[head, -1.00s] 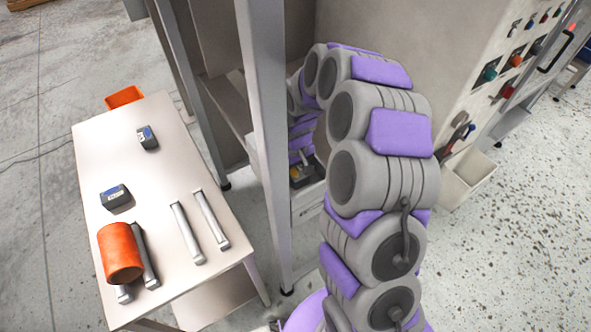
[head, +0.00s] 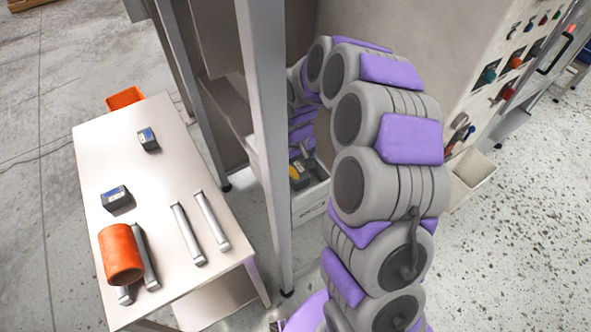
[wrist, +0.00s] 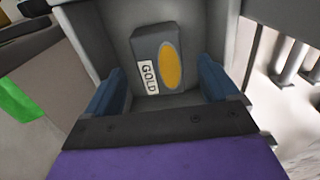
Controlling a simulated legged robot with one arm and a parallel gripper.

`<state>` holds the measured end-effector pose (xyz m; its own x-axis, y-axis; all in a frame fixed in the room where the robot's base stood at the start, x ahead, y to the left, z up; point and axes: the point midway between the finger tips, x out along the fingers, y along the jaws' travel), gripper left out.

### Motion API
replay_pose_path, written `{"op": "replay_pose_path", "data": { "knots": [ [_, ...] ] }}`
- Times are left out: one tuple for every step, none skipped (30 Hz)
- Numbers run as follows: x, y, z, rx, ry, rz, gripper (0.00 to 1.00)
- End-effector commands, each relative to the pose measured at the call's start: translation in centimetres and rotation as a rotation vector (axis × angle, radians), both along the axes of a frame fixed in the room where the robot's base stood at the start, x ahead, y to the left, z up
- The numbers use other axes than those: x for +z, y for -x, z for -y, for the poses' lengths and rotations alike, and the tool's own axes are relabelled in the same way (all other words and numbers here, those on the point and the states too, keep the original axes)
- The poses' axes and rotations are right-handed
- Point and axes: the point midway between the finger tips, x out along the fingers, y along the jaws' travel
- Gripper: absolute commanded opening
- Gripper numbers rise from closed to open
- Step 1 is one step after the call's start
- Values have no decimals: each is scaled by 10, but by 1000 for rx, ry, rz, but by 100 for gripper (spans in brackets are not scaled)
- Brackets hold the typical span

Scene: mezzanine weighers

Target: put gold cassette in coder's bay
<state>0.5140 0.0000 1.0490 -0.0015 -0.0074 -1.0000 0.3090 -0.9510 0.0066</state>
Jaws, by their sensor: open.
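The gold cassette (wrist: 160,62) is a dark grey block with a yellow oval and a white GOLD label. In the wrist view it sits inside a grey-walled recess, beyond my fingertips. In the head view the cassette (head: 295,172) lies in a pale, open drawer-like box (head: 312,206) behind the metal post. I cannot tell for sure whether this box is the coder's bay. In the head view my arm partly hides the box.
A metal table (head: 165,170) at left holds two dark cassettes (head: 148,140) (head: 115,197), an orange cylinder (head: 121,254) and several metal bars. A grey post (head: 265,130) stands close beside my arm. A control panel (head: 520,65) is at right.

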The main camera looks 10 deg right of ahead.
Motion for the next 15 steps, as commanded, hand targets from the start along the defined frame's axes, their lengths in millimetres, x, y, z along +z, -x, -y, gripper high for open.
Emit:
{"op": "replay_pose_path", "data": {
  "knots": [
    [14,-1,0,0,-1,6,88],
    [21,-1,-1,-1,-2,5,88],
    [29,-1,0,-1,0,4,88],
    [35,-1,-1,-1,-1,5,88],
    [41,-1,-1,-1,-1,5,88],
    [48,-1,-1,-1,-1,4,88],
    [53,-1,-1,-1,-1,2,88],
    [58,0,-1,0,0,1,88],
    [64,0,-1,0,-1,1,88],
    [68,-1,-1,0,-1,2,88],
    [72,-1,-1,-1,-1,4,88],
    [76,-2,-1,-1,0,4,88],
    [79,-2,-1,-1,0,4,88],
    [81,-1,-1,-1,0,3,88],
    [83,-1,-1,-1,-1,2,88]
  ]
}}
